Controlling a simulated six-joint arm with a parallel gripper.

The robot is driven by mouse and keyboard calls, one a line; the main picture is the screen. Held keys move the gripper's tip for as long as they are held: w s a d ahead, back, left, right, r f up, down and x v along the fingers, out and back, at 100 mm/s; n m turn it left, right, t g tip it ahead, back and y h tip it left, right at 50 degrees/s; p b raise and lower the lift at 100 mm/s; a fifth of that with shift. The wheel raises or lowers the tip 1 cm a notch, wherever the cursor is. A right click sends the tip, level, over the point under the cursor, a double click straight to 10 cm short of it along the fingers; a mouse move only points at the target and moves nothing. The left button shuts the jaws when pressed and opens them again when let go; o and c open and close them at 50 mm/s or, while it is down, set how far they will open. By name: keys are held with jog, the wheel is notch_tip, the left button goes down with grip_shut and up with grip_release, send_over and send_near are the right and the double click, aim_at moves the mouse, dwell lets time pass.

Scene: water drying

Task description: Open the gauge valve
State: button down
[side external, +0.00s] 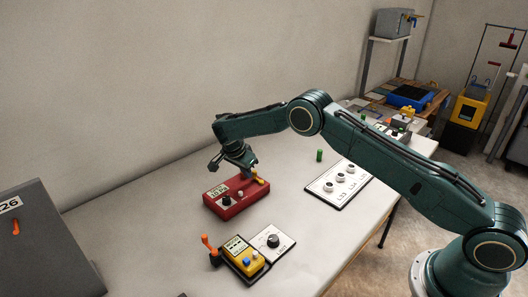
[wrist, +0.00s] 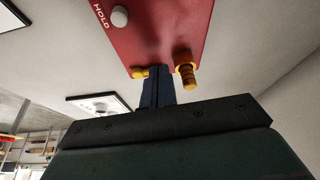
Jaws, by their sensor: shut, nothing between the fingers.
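A red gauge box (side external: 226,206) with a display and a dark knob sits on the table, and it fills the top of the wrist view (wrist: 160,30), showing a pale button and the word HOLD. A yellow valve handle (wrist: 139,73) and a ridged yellow fitting (wrist: 187,77) are at its near edge in the wrist view. My gripper (wrist: 160,70) is shut and empty, with its fingertips between these two yellow parts, close to the handle. I cannot tell if they touch it. In the side external view my gripper hides part of the box's far end.
A white panel of knobs (side external: 338,186) and a green cylinder (side external: 319,156) are to the right.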

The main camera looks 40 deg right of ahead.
jog(key=shift+s+d, duration=0.3)
jog(key=shift+s, duration=0.2)
jog(key=shift+r, duration=0.1)
jog(key=v, duration=1.3)
jog(key=shift+r, duration=0.35)
jog(key=shift+s, duration=0.1)
